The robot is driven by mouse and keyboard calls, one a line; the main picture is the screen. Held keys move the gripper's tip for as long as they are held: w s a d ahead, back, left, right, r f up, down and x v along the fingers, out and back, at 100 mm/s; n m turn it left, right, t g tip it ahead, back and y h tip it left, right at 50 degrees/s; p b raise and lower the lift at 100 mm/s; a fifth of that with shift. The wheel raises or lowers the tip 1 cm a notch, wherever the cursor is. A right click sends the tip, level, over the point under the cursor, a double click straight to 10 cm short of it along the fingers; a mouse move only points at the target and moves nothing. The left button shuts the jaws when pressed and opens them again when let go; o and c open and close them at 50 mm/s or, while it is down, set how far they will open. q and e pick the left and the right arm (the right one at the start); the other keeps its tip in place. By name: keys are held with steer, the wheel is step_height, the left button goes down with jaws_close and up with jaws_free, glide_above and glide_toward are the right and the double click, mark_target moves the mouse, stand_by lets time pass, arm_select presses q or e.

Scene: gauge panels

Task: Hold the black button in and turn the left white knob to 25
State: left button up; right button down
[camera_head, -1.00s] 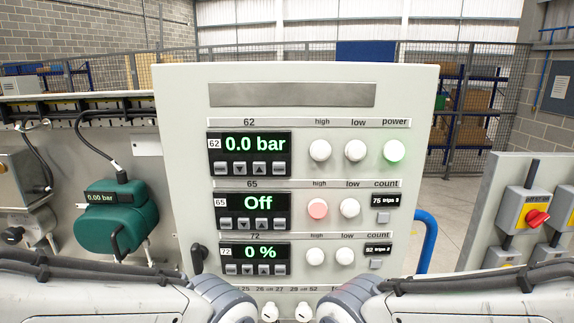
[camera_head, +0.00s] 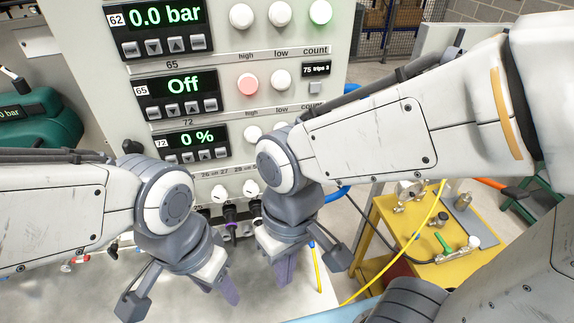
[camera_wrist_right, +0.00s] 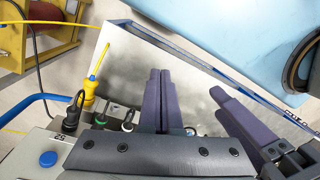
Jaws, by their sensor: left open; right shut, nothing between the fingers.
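Two white knobs sit low on the panel in the head view: the left white knob (camera_head: 219,192) and the right white knob (camera_head: 250,187), under a label strip reading 26 off 27. I cannot pick out the black button for certain; my arms cover part of the lower panel. My left gripper (camera_head: 219,286) is open and empty, pointing down in front of the panel, below the knobs. My right gripper (camera_head: 285,272) is shut and empty, to its right, also pointing down. In the wrist view, the right gripper's fingers (camera_wrist_right: 159,72) lie together.
The panel (camera_head: 90,60) shows 0.0 bar, Off and 0 %. A yellow cart (camera_head: 440,250) stands right. A grey surface (camera_head: 75,290) lies below the grippers.

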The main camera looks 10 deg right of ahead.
steer(key=w+d+n+t+y, duration=0.2)
steer(key=w+d+n+y, duration=0.2)
steer(key=n, duration=0.5)
steer(key=w+d+n+t+y, duration=0.1)
steer(key=w+d+n+y, duration=0.3)
steer(key=d+n+y, duration=0.3)
steer(key=w+d+f+n+t+y, duration=0.1)
steer(key=w+d+n+y, duration=0.3)
steer(key=n, duration=0.8)
steer(key=shift+d+n+t+y, duration=0.3)
steer(key=shift+d+t+y, duration=0.5)
steer(key=shift+d, duration=0.05)
steer(key=w+a, duration=0.6)
steer(key=a, duration=0.3)
steer(key=shift+w+a, duration=0.3)
steer(key=shift+a, duration=0.1)
